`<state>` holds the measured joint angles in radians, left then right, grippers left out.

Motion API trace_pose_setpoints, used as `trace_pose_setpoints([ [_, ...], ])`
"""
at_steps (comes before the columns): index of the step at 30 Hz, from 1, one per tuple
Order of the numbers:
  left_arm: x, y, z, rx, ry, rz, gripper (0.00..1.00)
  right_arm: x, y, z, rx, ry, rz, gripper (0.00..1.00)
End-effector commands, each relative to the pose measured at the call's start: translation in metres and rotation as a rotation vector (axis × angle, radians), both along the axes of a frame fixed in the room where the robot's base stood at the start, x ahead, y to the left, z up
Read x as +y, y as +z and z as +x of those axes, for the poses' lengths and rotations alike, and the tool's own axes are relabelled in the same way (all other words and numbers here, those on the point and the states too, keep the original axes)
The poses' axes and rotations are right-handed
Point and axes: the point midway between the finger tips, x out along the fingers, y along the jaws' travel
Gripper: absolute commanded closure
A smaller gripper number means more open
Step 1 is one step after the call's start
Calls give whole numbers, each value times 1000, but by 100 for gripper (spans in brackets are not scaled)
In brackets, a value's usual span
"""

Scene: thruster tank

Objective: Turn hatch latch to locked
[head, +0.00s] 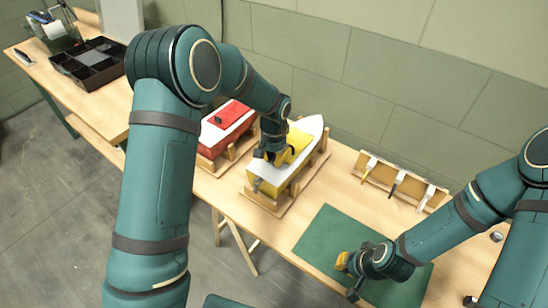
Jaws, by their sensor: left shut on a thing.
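The boat with a yellow hatch (297,141), a white deck and a yellow hull stands on a wooden cradle in the middle of the bench. My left gripper (268,153) is at the left edge of this hatch, shut on what appears to be the hatch latch. The latch is hidden by the fingers, so its angle cannot be told. My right gripper (346,279) is low over the green mat (323,231), its fingers apart. A small yellow piece (342,261) shows beside its upper finger.
A red boat (226,122) on a cradle stands close to the left of the yellow one. A wooden rack (405,184) with several tools stands at the back right. A black divided tray (90,62) is on the left bench. The mat's left part is clear.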

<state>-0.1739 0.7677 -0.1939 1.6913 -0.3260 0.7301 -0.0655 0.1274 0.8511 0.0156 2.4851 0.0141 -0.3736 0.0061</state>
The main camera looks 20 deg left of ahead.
Motion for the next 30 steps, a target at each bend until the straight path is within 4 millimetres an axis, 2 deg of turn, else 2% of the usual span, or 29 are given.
trace_pose_setpoints([
  [15, 0, -2, -1, 5, -19, 1, 100, 0, 0, 0, 0, 0, 0, 100],
  [16, 0, -2, -1, 5, -19, 1, 81, 0, 0, 0, 0, 0, 0, 100],
  [18, 0, -1, -1, 4, -19, 0, 59, 0, 0, 0, 0, 0, 0, 100],
  [30, 0, 5, 0, 0, -18, 0, 59, 0, 0, 0, 0, 0, 0, 100],
])
